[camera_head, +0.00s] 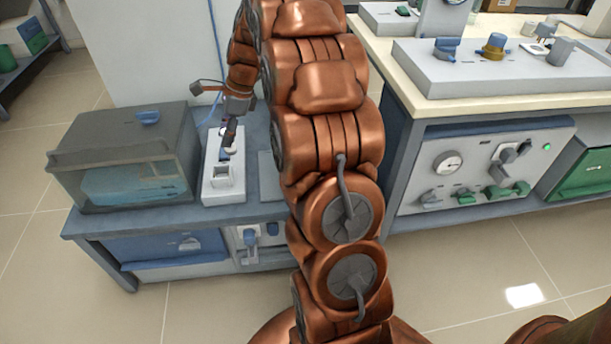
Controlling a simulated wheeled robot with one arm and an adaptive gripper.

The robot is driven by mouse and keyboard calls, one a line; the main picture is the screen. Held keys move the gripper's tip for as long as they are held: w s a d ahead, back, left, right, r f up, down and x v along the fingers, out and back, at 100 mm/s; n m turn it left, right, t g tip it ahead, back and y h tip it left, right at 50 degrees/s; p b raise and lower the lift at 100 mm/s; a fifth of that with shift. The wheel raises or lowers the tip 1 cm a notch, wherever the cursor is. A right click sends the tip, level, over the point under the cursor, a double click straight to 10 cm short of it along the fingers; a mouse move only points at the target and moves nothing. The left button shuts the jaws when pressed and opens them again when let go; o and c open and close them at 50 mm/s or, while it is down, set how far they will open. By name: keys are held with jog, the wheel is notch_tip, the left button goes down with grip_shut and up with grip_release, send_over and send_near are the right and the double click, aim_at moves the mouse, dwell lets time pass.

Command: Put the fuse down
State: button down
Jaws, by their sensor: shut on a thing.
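My gripper (229,138) points down over a narrow white block (223,190) on the low grey-blue bench. The block has a square slot-like recess in its top, nearer to me than my gripper. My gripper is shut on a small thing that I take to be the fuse. The fuse is too small and too covered by the fingers to make out, and I cannot tell whether it touches the block. My own copper arm stands in the middle of the picture and hides part of the bench.
A grey box furnace with a clear front (130,160) stands close to the left of the block. A blue-panelled bench (92,217) carries both. A control panel with a gauge (480,168) is at the right under a pale counter (490,104). The tiled floor (40,250) is clear at the left.

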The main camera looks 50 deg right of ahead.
jog(key=s+d+f+m+t+h+b, duration=0.1)
jog(key=s+d+f+m+h+b, duration=0.1)
jog(key=s+d+f+m+b, duration=0.35)
jog(key=s+d+f+m+t+h+b, duration=0.2)
jog(key=s+d+f+m, duration=0.1)
jog(key=s+f+m, duration=0.55)
jog(key=shift+n, duration=0.6)
jog(key=w+d+b, duration=0.1)
jog(key=w+d, duration=0.1)
jog(key=d, duration=0.2)
jog(key=w+d+b, duration=0.2)
jog(key=w+d, duration=0.1)
jog(key=d, duration=0.1)
jog(key=w+d+b, duration=0.1)
jog(key=w+d, duration=0.1)
jog(key=d, duration=0.3)
jog(key=shift+w+d+b, duration=0.1)
jog(key=shift+w+b, duration=0.1)
jog(key=shift+b, duration=0.15)
notch_tip(320, 180, down, 4)
jog(key=shift+r+g+b, duration=0.1)
jog(key=shift+g+b, duration=0.2)
jog(key=shift+b, duration=0.85)
jog(key=shift+r, duration=0.1)
jog(key=c, duration=0.8)
grip_release()
